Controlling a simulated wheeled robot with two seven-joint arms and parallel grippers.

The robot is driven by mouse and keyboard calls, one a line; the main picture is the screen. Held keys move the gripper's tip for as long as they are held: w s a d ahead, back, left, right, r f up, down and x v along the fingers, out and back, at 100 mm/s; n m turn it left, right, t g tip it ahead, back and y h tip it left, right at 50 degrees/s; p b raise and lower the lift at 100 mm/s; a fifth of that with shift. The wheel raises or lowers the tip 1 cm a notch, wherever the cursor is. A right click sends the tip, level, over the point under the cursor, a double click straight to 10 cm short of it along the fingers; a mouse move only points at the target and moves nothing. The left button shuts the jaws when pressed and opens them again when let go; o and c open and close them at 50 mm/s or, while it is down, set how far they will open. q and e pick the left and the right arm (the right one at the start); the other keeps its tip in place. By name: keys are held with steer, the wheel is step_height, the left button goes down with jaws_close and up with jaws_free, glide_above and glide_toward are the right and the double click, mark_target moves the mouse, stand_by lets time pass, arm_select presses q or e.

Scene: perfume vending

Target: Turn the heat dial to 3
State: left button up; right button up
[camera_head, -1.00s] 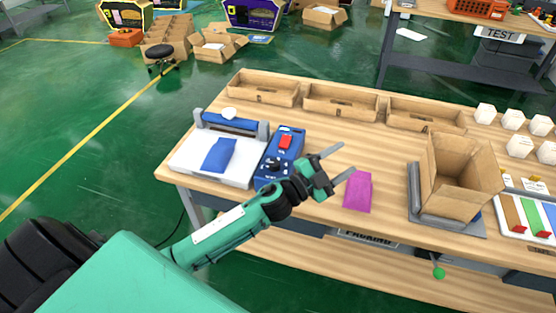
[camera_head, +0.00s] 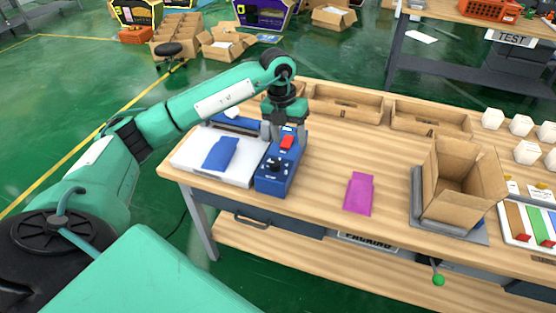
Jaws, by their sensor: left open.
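The heat dial (camera_head: 276,165) is a dark round knob on the sloping top of the blue control box (camera_head: 263,183). A red switch (camera_head: 287,142) sits on the same box, behind the dial. My left gripper (camera_head: 286,134) is open and points down over the back part of the box, its fingers on either side near the red switch. It is apart from the dial. The dial's setting is too small to read. My right gripper is not in view.
The white sealer (camera_head: 190,160) with a blue packet (camera_head: 221,153) stands left of the box. A magenta packet (camera_head: 359,193) lies to the right, then an open carton (camera_head: 437,190). Cardboard trays (camera_head: 345,108) line the back. The wood between box and magenta packet is clear.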

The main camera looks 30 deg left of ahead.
arm_select(q)
steer(key=r+y, duration=0.2)
glide_above(275, 162)
steer(key=n, duration=0.1)
step_height(275, 162, down, 14)
steer(key=p, duration=0.3)
steer(key=c, duration=1)
